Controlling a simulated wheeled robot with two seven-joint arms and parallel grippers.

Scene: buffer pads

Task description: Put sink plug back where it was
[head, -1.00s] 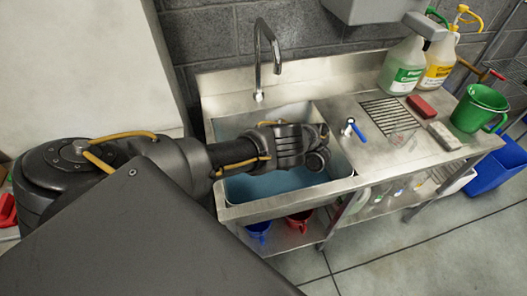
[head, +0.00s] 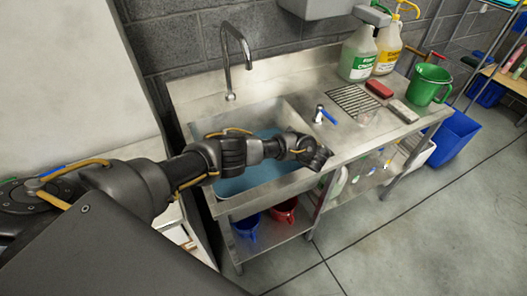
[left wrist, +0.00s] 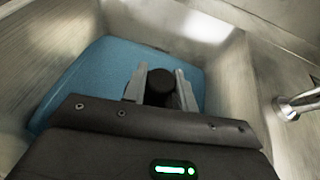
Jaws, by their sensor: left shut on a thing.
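My left arm reaches over the steel sink (head: 225,208) in the head view, and its gripper end (head: 316,157) is at the basin's right front rim. In the left wrist view my left gripper (left wrist: 159,82) is shut on a round black sink plug (left wrist: 160,87), which sits between the two grey fingers. Blue water (left wrist: 80,75) in the basin shows behind it, and also in the head view (head: 240,184). The drain is not visible. In the head view the fingers and plug cannot be made out. My right gripper is not in view.
A tap (head: 230,70) rises behind the basin.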

